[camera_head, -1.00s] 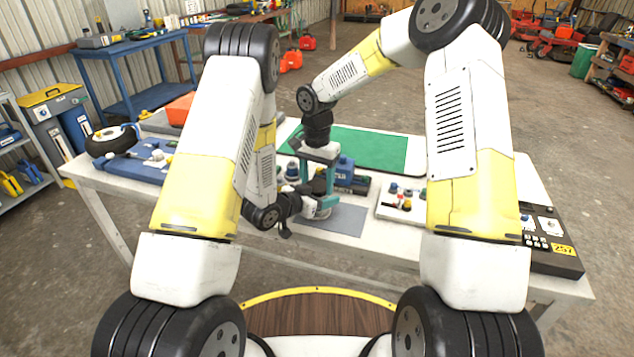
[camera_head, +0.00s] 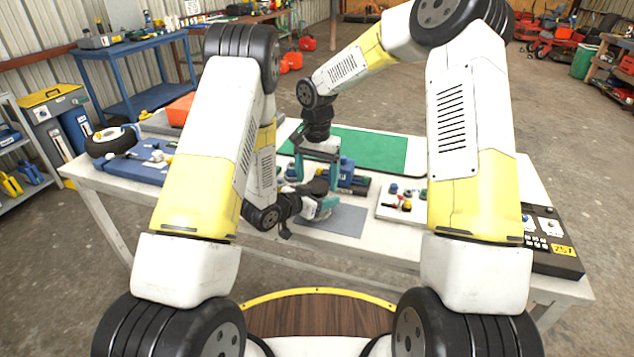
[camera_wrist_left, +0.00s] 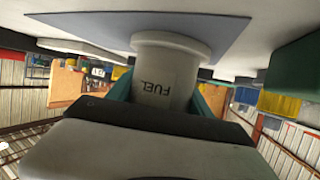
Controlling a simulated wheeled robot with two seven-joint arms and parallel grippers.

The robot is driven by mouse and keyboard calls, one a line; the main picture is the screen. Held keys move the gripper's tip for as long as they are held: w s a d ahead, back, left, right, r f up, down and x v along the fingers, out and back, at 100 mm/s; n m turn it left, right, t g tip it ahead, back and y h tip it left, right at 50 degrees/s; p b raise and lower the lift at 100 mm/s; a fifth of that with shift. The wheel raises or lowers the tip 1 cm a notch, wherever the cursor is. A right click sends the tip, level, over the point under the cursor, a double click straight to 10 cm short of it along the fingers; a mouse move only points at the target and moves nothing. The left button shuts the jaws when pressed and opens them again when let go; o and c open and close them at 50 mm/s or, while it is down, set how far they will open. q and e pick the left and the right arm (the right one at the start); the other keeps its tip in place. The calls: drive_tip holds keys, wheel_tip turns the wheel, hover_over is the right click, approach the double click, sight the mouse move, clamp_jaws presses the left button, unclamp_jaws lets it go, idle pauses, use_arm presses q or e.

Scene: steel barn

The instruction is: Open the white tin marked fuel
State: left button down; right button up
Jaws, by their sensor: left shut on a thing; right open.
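The white tin (camera_wrist_left: 160,70) marked FUEL shows in the left wrist view, which is upside down, so the tin is upright. Its lower end is at the grey mat (camera_head: 348,221). My left gripper (camera_head: 322,205) is shut around the tin, with teal fingers on both sides.
A green mat (camera_head: 375,150) lies behind. A white tray with small coloured parts (camera_head: 402,203) is to the right, and a control box (camera_head: 550,255) is at the table's right end. Blue equipment (camera_head: 145,165) is at the left. The grey mat's right part is clear.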

wheel_tip(320, 180, up, 3)
drive_tip(key=shift+c, duration=0.5)
wheel_tip(320, 180, up, 3)
drive_tip(key=m, duration=0.3)
drive_tip(key=shift+f, duration=0.15)
wheel_tip(320, 180, down, 7)
drive_tip(key=shift+f, duration=0.2)
drive_tip(key=c, duration=1.5)
drive_tip(key=shift+o, duration=0.2)
drive_tip(key=n, duration=0.3)
